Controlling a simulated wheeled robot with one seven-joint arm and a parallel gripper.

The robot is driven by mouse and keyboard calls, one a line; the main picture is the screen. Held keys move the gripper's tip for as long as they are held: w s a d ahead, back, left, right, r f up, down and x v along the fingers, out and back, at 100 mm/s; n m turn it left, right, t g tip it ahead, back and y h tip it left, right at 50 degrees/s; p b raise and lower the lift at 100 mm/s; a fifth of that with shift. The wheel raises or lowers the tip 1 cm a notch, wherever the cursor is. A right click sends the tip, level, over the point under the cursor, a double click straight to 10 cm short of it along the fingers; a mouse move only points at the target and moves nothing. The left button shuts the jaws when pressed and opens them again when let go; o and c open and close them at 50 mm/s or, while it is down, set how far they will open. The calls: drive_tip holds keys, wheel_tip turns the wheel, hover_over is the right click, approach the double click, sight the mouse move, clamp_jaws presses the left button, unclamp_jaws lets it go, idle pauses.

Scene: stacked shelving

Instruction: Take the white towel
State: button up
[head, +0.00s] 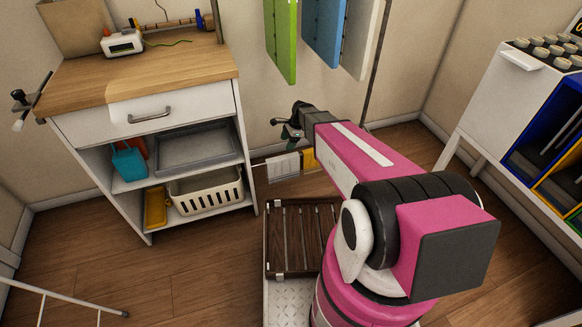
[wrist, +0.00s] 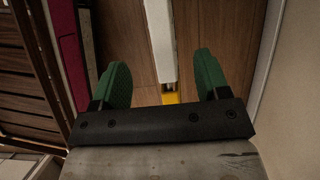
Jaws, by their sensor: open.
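A white towel (head: 283,166) hangs low from a thin rail beside the cabinet, with a yellow cloth (head: 308,159) to its right. My gripper (head: 286,124) is above the towel in the head view, apart from it. In the wrist view my gripper (wrist: 163,72) is open and empty, its green fingers spread. A pale strip (wrist: 160,35), which looks like the white towel from above, runs between and beyond the fingers, with a yellow patch (wrist: 171,97) at its near end. The exact height gap is hard to tell.
A cabinet (head: 150,87) with open shelves stands at left, holding a white basket (head: 207,192) and grey tray (head: 196,151). Green (head: 282,40) and blue (head: 324,32) panels hang above my gripper. A wooden slatted rack (head: 300,237) is below. Wall is close at right in the wrist view.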

sight(281, 158)
drive_tip(key=shift+x, duration=5.4)
drive_tip(key=shift+d+f, duration=0.1)
drive_tip(key=shift+f, duration=0.15)
clamp_jaws()
